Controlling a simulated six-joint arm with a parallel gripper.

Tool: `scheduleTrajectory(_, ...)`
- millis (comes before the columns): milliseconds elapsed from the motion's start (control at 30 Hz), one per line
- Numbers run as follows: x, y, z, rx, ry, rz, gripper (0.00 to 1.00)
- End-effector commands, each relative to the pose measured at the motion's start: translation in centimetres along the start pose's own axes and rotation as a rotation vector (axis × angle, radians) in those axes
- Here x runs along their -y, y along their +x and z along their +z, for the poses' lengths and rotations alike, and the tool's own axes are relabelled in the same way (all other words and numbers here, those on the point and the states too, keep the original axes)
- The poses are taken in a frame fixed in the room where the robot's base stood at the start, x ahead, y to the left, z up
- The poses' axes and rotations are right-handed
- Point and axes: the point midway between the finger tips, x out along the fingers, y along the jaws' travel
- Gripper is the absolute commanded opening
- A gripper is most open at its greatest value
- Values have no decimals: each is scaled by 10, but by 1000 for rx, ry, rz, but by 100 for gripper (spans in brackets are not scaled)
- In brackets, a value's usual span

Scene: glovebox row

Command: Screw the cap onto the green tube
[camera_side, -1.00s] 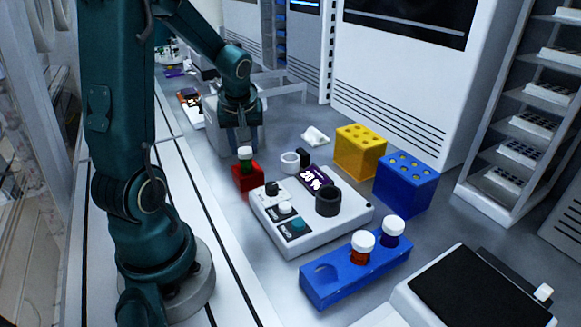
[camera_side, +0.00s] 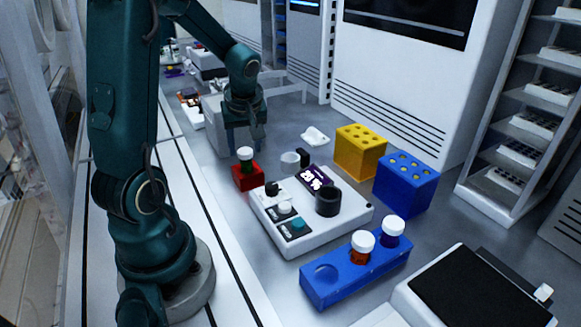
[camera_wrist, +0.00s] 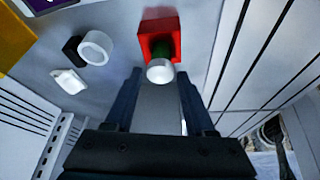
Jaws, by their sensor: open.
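The green tube (camera_side: 247,167) stands upright in a small red block (camera_side: 247,179) at the left of the bench. A white cap (camera_side: 245,153) sits on top of the tube; how tightly it sits cannot be told. In the wrist view the white cap (camera_wrist: 160,71) hides most of the green tube (camera_wrist: 162,50), and the red block (camera_wrist: 147,35) is around it. My gripper (camera_side: 243,150) is behind the tube in the side view.
A white device with a display (camera_side: 305,218) stands beside the red block. A white ring (camera_side: 290,162) and a crumpled white piece (camera_side: 314,136) lie behind it. Yellow (camera_side: 360,150) and blue (camera_side: 407,184) blocks and a blue rack (camera_side: 355,271) with capped tubes stand to the right.

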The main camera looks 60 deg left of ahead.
Motion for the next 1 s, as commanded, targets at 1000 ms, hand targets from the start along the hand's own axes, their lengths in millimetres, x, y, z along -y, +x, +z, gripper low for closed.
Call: scheduleTrajectory(1000,-10,3,-7,0,-1249,-528,55)
